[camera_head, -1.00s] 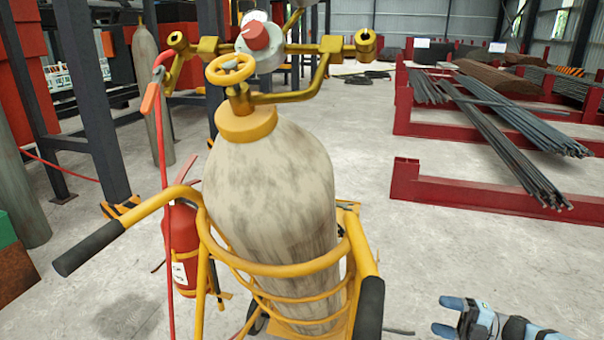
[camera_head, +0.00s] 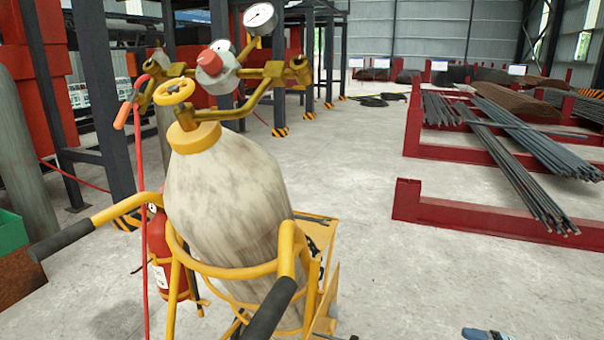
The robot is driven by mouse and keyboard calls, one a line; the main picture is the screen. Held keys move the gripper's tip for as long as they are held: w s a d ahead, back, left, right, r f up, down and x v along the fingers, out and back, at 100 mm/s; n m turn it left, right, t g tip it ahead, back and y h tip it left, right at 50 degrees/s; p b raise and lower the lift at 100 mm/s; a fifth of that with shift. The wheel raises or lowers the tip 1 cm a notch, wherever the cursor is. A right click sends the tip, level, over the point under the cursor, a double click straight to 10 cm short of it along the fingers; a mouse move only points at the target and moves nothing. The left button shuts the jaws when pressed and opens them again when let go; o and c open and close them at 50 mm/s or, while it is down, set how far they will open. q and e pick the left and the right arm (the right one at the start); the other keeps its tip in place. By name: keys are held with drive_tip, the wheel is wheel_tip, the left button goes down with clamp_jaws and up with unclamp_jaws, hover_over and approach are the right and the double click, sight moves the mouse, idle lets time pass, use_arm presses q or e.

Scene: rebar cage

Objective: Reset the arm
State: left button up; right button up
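My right gripper (camera_head: 487,333) shows only as a small blue-grey piece at the bottom edge, right of centre. Most of it is cut off by the frame, so its fingers cannot be judged. It is apart from the gas cylinder cart, with bare floor between them. My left gripper is not in view.
A worn gas cylinder (camera_head: 225,195) with a brass valve and gauges stands close in a yellow cart (camera_head: 262,270). A red extinguisher (camera_head: 160,250) hangs at the cart's left. Red racks (camera_head: 480,220) with rebar bundles (camera_head: 525,190) stand right. Floor between is clear.

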drive_tip(key=a+f+m+t+y, duration=0.1)
drive_tip(key=a+m+t+y, duration=0.15)
drive_tip(key=a, duration=1.65)
drive_tip(key=s+a+r+m+t+h, duration=0.1)
drive_tip(key=s+a+r+m+h, duration=0.15)
drive_tip(key=s+m+h, duration=0.45)
drive_tip(key=s+a+r+m+t+h, duration=0.1)
drive_tip(key=s+r+m+h, duration=0.2)
drive_tip(key=s+m, duration=0.75)
drive_tip(key=a+r+m+t+h, duration=0.2)
drive_tip(key=a+r+m+t, duration=0.1)
drive_tip(key=a+r+m, duration=0.15)
use_arm(q)
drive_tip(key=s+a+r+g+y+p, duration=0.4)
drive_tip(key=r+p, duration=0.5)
drive_tip(key=p, duration=2.5)
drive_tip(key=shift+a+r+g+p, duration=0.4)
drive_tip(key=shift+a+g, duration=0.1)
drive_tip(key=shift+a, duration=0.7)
use_arm(e)
drive_tip(key=s+d+r+g+h, duration=0.3)
drive_tip(key=d+r+g+h, duration=0.1)
drive_tip(key=r, duration=0.6)
drive_tip(key=shift+s+d+g, duration=0.35)
drive_tip(key=shift+d+g, duration=0.1)
drive_tip(key=shift+d, duration=0.35)
